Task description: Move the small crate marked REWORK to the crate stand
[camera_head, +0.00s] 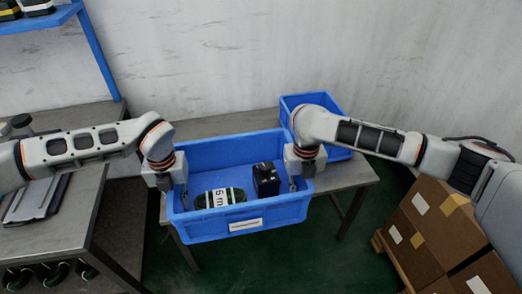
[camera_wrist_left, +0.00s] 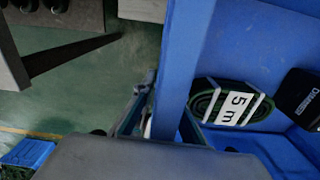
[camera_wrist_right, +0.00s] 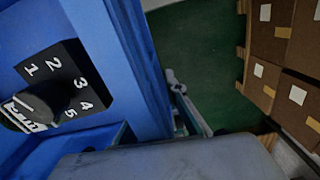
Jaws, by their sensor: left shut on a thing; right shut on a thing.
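A blue crate (camera_head: 285,208) with a white label (camera_head: 246,225) on its front is held between my two grippers; the label is too small to read. It holds a dark green coil with a white "5 m" band (camera_head: 220,197) and a black block (camera_head: 266,180). My left gripper (camera_head: 170,183) is shut on the crate's left wall, also visible in the left wrist view (camera_wrist_left: 168,60). My right gripper (camera_head: 299,172) is shut on its right wall, also visible in the right wrist view (camera_wrist_right: 135,60). The crate looks level, its front beyond the grey table's edge; whether it touches the table is unclear.
A second blue crate (camera_head: 335,113) stands behind on the grey table (camera_head: 350,174). A grey workbench (camera_head: 75,218) with a blue shelf frame (camera_head: 98,52) is at left. Cardboard boxes (camera_head: 425,225) are stacked on a pallet at right. Green floor shows between.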

